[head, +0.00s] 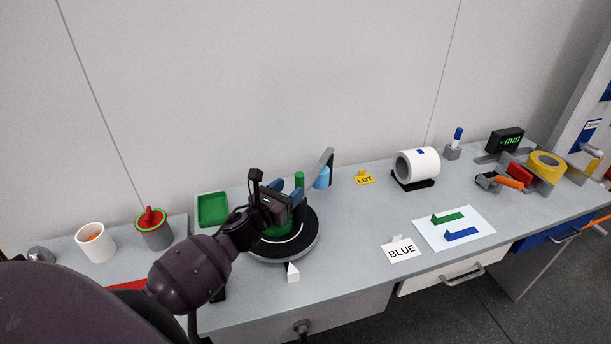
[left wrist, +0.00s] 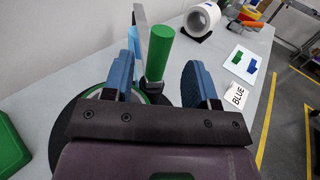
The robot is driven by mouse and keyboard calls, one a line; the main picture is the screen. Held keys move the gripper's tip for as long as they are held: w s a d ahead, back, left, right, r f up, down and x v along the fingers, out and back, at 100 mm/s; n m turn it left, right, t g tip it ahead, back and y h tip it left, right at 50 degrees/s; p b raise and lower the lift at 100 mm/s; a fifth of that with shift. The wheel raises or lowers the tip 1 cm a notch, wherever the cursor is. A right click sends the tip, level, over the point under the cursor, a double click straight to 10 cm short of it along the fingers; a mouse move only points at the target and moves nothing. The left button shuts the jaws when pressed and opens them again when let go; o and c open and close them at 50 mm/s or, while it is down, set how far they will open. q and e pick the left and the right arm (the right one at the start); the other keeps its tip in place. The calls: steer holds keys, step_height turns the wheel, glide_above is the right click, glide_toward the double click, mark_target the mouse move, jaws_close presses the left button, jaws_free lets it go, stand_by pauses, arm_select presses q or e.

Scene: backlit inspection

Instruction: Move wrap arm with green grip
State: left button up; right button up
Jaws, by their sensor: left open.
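The wrap arm's green upright grip (head: 299,179) shows just beyond my left gripper in the head view. In the left wrist view the green grip (left wrist: 160,48) stands between the two blue fingers, with gaps on both sides. The grey bar of the wrap arm (head: 327,160) rises behind it, partly hidden. My left gripper (head: 287,190) is open over a round turntable (head: 312,240) with a black top and white ring; it also shows in the left wrist view (left wrist: 162,75). A green round thing on the turntable is mostly hidden by the gripper. My right gripper is not in view.
A light-blue cylinder (head: 321,178) stands behind the turntable, a green tray (head: 212,209) to its left. A white marker (head: 292,272) stands in front. To the right are the LOT sign (head: 364,178), a white roll (head: 417,163) and the BLUE card (head: 401,250). The table between is clear.

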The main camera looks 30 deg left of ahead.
mark_target(303, 176)
arm_select(q)
steer(key=shift+w+d, duration=0.1)
steer(key=shift+w, duration=3.45)
steer(key=shift+c, duration=0.5)
jaws_close()
